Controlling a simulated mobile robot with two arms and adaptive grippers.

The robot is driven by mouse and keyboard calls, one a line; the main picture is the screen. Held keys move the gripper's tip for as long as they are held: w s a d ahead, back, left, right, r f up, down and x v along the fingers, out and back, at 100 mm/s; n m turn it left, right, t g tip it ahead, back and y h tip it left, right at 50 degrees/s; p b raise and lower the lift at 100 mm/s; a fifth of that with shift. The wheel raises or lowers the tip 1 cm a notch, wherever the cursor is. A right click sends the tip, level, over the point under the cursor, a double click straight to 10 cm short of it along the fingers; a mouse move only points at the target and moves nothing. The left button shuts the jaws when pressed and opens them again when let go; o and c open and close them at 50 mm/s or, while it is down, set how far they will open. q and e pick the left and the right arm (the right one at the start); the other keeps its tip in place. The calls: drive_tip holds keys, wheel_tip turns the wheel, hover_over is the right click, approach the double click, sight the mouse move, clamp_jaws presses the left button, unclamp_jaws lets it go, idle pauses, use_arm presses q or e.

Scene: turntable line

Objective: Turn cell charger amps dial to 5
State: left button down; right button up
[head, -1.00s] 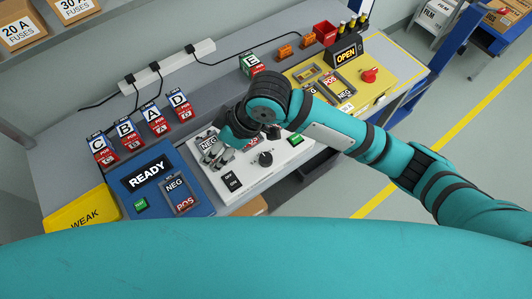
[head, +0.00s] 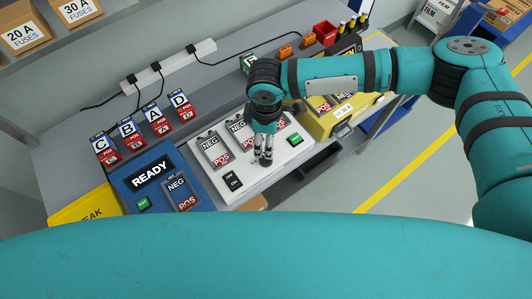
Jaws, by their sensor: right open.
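The white charger (head: 287,157) sits in the middle of the bench, with NEG/POS bays (head: 215,150), an ON/OFF switch (head: 232,181) and a green button (head: 295,139). My right gripper (head: 265,160) points down over the charger's front part, between the switch and the green button, with its fingers open. The dial is hidden behind the fingers, so I cannot tell its setting or whether the fingers touch it. My left gripper is not in view.
A blue READY unit (head: 160,205) stands left of the charger, a yellow WEAK bin (head: 75,212) beyond it. Labelled cells (head: 155,120) stand behind. A yellow unit (head: 322,126) at right lies partly under my right arm. A power strip (head: 170,65) runs along the back.

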wheel_tip(320, 180, down, 11)
drive_tip(key=shift+p, duration=0.9)
drive_tip(key=c, duration=1.2)
drive_tip(key=shift+o, duration=0.2)
drive_tip(key=shift+n, duration=0.4)
drive_tip(key=shift+n+b, duration=0.4)
drive_tip(key=shift+n, duration=0.2)
drive_tip(key=n+b, duration=0.1)
drive_tip(key=n, duration=0.2)
drive_tip(key=n+b, duration=0.1)
drive_tip(key=n, duration=0.5)
drive_tip(key=shift+n, duration=0.4)
